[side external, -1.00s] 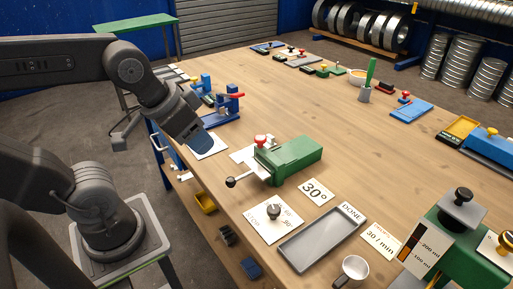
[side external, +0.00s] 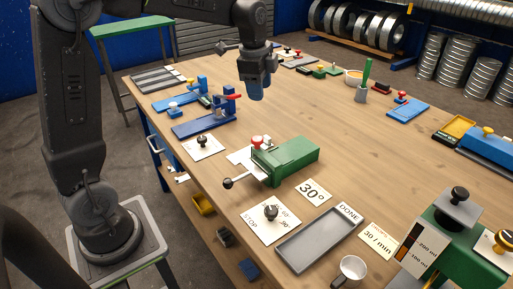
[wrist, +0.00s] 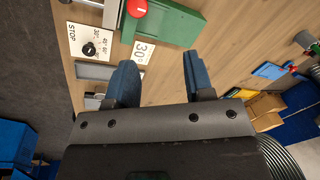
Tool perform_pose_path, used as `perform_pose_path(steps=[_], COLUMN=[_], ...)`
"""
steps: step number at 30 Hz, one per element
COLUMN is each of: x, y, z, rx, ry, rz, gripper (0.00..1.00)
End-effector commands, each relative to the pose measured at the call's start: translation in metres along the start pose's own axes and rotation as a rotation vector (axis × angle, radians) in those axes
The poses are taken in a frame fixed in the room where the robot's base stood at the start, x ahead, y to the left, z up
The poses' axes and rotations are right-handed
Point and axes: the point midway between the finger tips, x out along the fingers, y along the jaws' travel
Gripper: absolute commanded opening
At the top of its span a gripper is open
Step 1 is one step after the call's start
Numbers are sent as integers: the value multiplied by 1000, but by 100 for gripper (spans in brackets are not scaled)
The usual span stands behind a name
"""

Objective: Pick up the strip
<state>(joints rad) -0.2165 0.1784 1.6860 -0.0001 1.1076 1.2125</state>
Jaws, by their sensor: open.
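My gripper (side external: 256,94) hangs above the table behind the green bench device, pointing down. In the wrist view its two blue fingers (wrist: 158,64) are spread with nothing between them. Flat grey strip-like pieces (side external: 158,78) lie at the far left end of the table, well away from my gripper; I cannot tell if one of them is the strip. The green device (side external: 287,160) has a red knob and a black-ended lever; it also shows in the wrist view (wrist: 172,22). No strip can be made out in it.
A card reading 30° (side external: 312,191), a dial card (side external: 262,225) and a grey DONE tray (side external: 318,240) lie in front of the green device. Blue fixtures (side external: 205,122) stand to the left. The table's middle right is clear.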

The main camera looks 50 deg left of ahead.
Motion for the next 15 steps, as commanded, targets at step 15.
perform_pose_path(steps=[15], x=[116], y=[-100], z=[26], rx=[523], ry=[-17], rz=[172], gripper=[48])
